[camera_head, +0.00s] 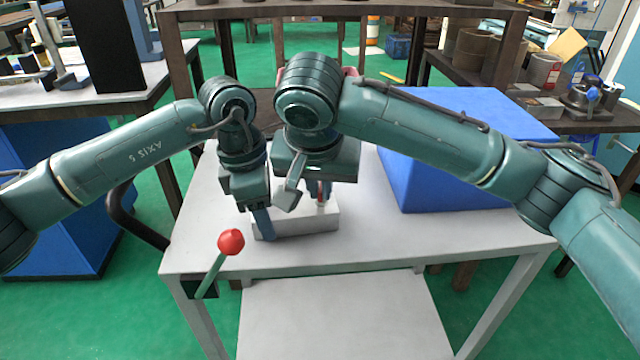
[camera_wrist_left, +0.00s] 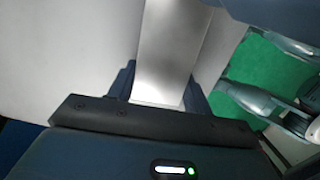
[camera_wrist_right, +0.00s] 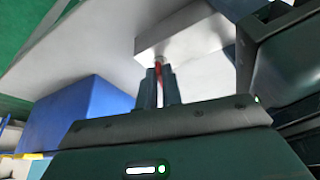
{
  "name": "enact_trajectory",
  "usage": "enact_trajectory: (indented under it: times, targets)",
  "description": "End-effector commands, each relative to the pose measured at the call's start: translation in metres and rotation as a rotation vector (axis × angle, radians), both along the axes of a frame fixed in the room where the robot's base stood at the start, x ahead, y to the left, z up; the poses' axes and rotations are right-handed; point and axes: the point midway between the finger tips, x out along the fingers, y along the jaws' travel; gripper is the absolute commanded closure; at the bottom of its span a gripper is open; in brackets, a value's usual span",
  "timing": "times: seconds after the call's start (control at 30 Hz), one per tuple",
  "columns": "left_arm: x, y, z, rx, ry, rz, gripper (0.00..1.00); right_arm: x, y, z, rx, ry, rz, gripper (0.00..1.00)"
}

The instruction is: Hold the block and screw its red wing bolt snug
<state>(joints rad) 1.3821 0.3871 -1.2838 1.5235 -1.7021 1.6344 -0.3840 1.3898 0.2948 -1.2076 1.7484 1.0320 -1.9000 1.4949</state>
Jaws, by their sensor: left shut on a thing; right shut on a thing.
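A grey metal block (camera_head: 300,225) lies on the white table below both grippers. My left gripper (camera_head: 262,228) is shut on the block's left end, with one finger on its front face. In the left wrist view the block (camera_wrist_left: 170,50) runs between the two fingers. My right gripper (camera_head: 320,192) points down over the block's right part. In the right wrist view its fingers (camera_wrist_right: 160,88) are shut on the red wing bolt (camera_wrist_right: 159,70), which stands upright at the block's face (camera_wrist_right: 185,38). The bolt's threads and seat are hidden.
A lever with a red ball knob (camera_head: 231,242) stands at the white table's (camera_head: 400,248) front left edge. A large blue box (camera_head: 450,150) fills the table's right back. The front right of the table is clear. My two wrists are close together.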

Motion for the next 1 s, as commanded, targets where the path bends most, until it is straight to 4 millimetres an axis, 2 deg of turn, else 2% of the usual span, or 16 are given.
enact_trajectory:
  times: [0.2, 0.4, 0.43, 0.7, 1.0]
  targets:
    - [-0.0016, 0.0007, -0.0041, 0.006, 0.008, -0.001, 0.72, 0.0006, 0.0023, -0.0003, 0.001, 0.002, -0.122, 1.00]
    - [-0.0016, 0.0008, -0.0041, 0.006, 0.008, -0.001, 0.72, 0.0008, 0.0016, 0.0001, 0.000, 0.000, -0.123, 1.00]
    - [-0.0016, 0.0008, -0.0041, 0.006, 0.007, -0.002, 0.72, 0.0008, 0.0016, 0.0001, 0.000, 0.000, -0.123, 0.92]
    - [-0.0015, 0.0008, -0.0041, 0.006, 0.007, -0.002, 0.72, 0.0007, 0.0017, -0.0001, 0.000, 0.000, -0.122, 0.71]
    - [-0.0015, 0.0008, -0.0039, 0.006, 0.007, -0.002, 0.72, -0.0007, 0.0026, 0.0040, 0.000, -0.001, -0.120, 0.71]
